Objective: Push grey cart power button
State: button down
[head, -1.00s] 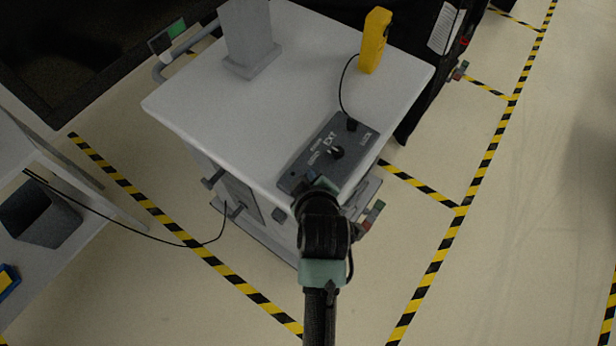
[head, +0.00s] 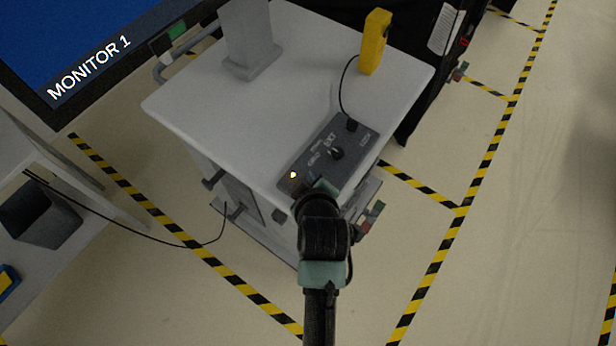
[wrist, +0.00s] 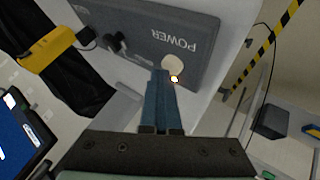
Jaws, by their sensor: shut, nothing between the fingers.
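The grey cart (head: 200,105) stands in the middle of the head view, with a dark control panel (head: 350,160) on its top near the front corner. In the wrist view the panel (wrist: 125,22) shows a POWER label, upside down, and a round pale power button (wrist: 173,64). A small lit lamp (wrist: 174,79) glows at the button's edge, and the lamp also shows in the head view (head: 293,174). My gripper (wrist: 162,74) is shut and empty, its fingertips right beside the button. I cannot tell whether they touch it.
A large screen (head: 75,45) at the upper left is lit blue and reads MONITOR 1. A yellow handheld device (head: 374,42) stands on the cart top, with a cable to the panel. A grey post (head: 247,35) rises from the cart. Striped floor tape (head: 440,245) runs alongside, with clear floor at right.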

jog(key=shift+r, duration=0.25)
notch_tip(320, 180, up, 6)
jog(key=p, duration=0.6)
dwell(0.5)
jog(key=w+r+m+t+b, duration=0.1)
jog(key=w+r+m+t, duration=0.15)
jog(key=r, duration=0.85)
jog(key=w+r+m+t+b, duration=0.1)
jog(key=w+r+t, duration=0.25)
jog(key=r, duration=0.75)
jog(key=w+r+m+t+b, duration=0.15)
jog(key=r+t, duration=0.25)
jog(key=r, duration=0.7)
jog(key=s+r+m+t, duration=0.1)
jog(key=s+r, duration=0.3)
jog(key=r, duration=0.4)
jog(key=s+r+m+t+b, duration=0.1)
jog(key=s+r+t, duration=0.3)
jog(key=r, duration=0.4)
jog(key=s+r+m+t+h, duration=0.1)
jog(key=s+r+m+t, duration=0.2)
jog(key=r, duration=0.6)
jog(key=s, duration=0.2)
jog(key=shift+s+a, duration=0.15)
jog(key=shift+s, duration=0.2)
